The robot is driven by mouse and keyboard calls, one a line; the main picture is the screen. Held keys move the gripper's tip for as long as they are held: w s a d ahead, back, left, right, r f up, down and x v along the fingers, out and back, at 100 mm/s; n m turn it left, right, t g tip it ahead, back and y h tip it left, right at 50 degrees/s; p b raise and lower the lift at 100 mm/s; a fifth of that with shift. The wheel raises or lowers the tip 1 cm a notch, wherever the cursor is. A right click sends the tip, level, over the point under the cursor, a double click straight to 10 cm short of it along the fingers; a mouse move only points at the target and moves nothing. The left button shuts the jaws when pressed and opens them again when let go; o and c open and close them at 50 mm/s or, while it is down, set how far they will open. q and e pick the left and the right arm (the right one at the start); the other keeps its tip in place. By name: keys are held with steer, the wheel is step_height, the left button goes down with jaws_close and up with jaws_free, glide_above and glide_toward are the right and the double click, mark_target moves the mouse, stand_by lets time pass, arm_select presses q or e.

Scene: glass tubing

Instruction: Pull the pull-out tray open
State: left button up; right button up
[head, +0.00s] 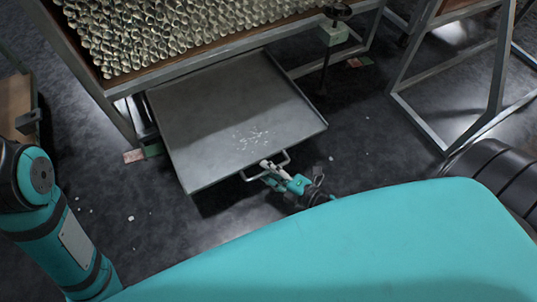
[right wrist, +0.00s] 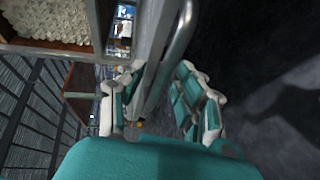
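The pull-out tray (head: 215,105) is a flat grey metal tray sticking out from under a rack in the head view. White crumbs lie near its front edge. Its bar handle (head: 284,160) is on that edge and also shows in the right wrist view (right wrist: 181,38). My right gripper (head: 270,173) is at the handle. In the right wrist view its fingers (right wrist: 160,88) stand apart, with the handle bar passing between them, nearer the right finger. I see no firm grip on both sides. My left gripper is out of view; only my left arm shows.
The rack (head: 120,92) above the tray holds many glass pieces (head: 165,25). A metal frame (head: 440,130) stands at the right, and a brown surface (head: 14,100) at the left edge. The dark floor (head: 345,140) before the tray is mostly clear, with small white bits.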

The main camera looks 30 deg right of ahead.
steer(key=v, duration=1.1)
steer(key=shift+s+d, duration=0.15)
steer(key=shift+s, duration=0.15)
steer(key=shift+r, duration=0.15)
